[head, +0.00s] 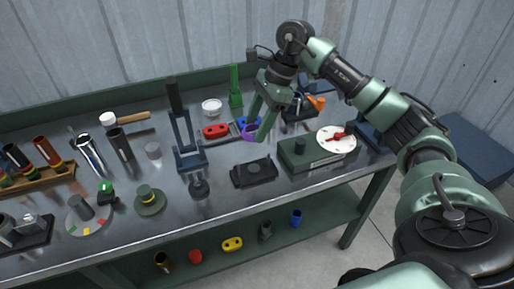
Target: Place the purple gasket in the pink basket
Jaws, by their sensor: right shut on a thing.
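My right gripper (258,128) reaches down over the back half of the workbench. Its fingers are shut on the purple gasket (249,136), which shows as a small purple ring partly hidden by the fingers. I cannot tell whether the gasket touches the bench or is lifted just above it. A blue flanged part (243,122) lies close behind the gasket, and a red one (216,130) lies just to its left. I see no pink basket in this view. My left gripper is not in view.
The metal workbench (225,205) holds a dark press stand (189,158), a flat black fixture (252,172) and a green box with a white dial (336,140). Several pipes and discs fill the left side. The front strip is mostly clear.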

